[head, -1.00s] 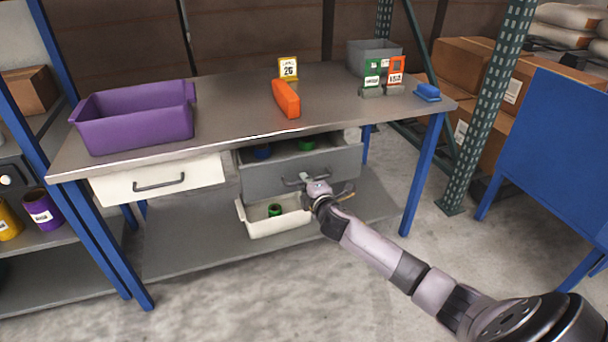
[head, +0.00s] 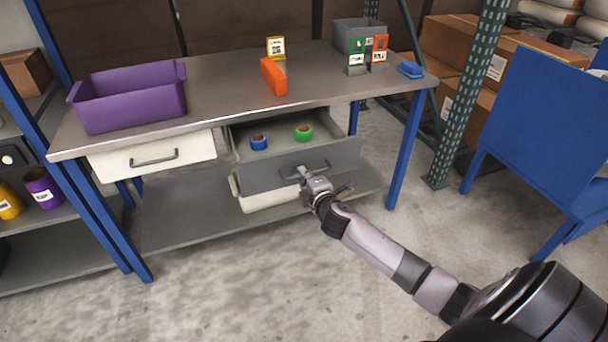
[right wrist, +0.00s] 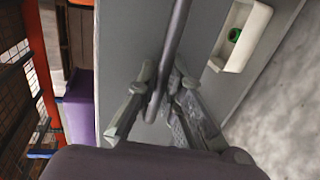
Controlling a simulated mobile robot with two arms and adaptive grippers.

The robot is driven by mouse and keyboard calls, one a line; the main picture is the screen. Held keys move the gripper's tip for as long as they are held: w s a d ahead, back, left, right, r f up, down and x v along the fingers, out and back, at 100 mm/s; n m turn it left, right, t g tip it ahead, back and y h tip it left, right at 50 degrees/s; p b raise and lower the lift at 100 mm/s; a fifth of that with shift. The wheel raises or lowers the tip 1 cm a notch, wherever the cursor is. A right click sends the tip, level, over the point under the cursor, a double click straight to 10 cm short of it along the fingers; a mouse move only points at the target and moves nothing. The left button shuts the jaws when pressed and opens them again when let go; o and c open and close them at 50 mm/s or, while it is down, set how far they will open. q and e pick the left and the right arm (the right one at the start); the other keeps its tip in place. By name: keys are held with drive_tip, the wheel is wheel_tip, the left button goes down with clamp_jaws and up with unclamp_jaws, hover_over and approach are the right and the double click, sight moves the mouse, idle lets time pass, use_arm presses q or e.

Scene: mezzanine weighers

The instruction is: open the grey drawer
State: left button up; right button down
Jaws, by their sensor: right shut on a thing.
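The grey drawer (head: 265,177) hangs under the right half of the workbench and is pulled well out. A blue tape roll (head: 259,142) and a green tape roll (head: 303,133) lie inside it. My right gripper (head: 308,174) is at the drawer's front, shut on its bar handle (head: 322,167). In the right wrist view the handle (right wrist: 178,45) runs between the two fingers (right wrist: 158,100), with the grey drawer front (right wrist: 145,40) behind. My left gripper is not in view.
A white drawer (head: 130,163) beside it is shut. A purple crate (head: 130,105) and an orange block (head: 273,76) stand on the bench. A blue panel (head: 530,120) stands at right; the front floor is clear.

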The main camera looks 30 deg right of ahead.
drive_tip(key=c, duration=1.7)
unclamp_jaws()
drive_tip(key=v, duration=1.2)
